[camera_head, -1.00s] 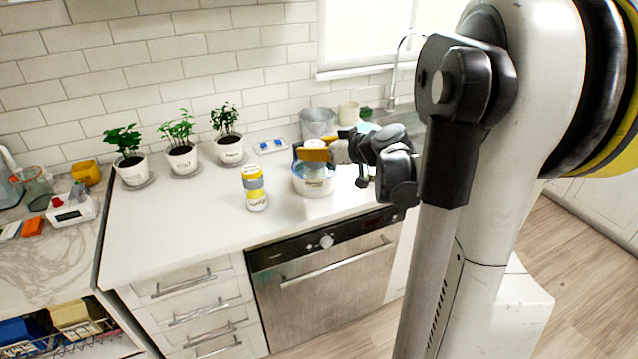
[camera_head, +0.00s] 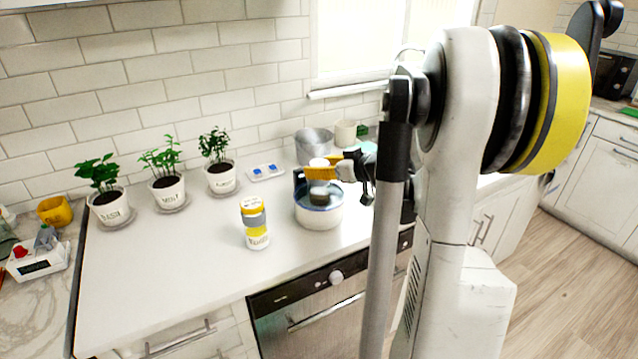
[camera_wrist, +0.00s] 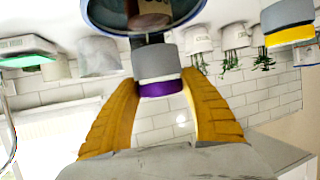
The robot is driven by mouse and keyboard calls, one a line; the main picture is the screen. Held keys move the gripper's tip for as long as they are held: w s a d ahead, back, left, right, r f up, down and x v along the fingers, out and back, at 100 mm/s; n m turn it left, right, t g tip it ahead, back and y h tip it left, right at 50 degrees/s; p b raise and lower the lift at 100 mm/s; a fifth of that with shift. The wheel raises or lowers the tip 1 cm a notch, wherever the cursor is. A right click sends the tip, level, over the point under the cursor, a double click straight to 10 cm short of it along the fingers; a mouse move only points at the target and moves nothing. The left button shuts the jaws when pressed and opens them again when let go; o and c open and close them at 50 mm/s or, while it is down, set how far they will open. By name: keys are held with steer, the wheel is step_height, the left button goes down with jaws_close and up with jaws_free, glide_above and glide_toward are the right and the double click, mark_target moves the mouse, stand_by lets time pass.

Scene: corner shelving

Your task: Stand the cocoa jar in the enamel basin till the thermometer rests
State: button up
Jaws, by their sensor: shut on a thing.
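The cocoa jar (camera_head: 319,196), brown below with a pale upper part, is upright between my fingers. In the wrist view the jar (camera_wrist: 158,62) shows a grey section and a purple band. My gripper (camera_head: 320,168) has yellow fingers closed on the jar's upper part, above the enamel basin (camera_head: 318,218). The basin is white outside and blue inside; its dark blue rim (camera_wrist: 100,16) shows in the wrist view. The jar's lower part is within the basin's opening. I cannot tell whether it touches the basin floor. I cannot make out a thermometer for certain.
A yellow, grey and white can (camera_head: 255,226) stands left of the basin. A grey metal pot (camera_head: 313,141) and a pale cup (camera_head: 345,133) stand behind it. Potted plants (camera_head: 166,187) line the wall, near a small blue-and-white item (camera_head: 265,172).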

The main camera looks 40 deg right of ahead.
mark_target(320, 185)
step_height(320, 185, down, 3)
steer(key=shift+f+b, duration=0.2)
steer(key=shift+b, duration=0.45)
steer(key=shift+r, duration=0.15)
steer(key=o, duration=1)
steer(key=shift+f, duration=0.2)
steer(key=o, duration=0.4)
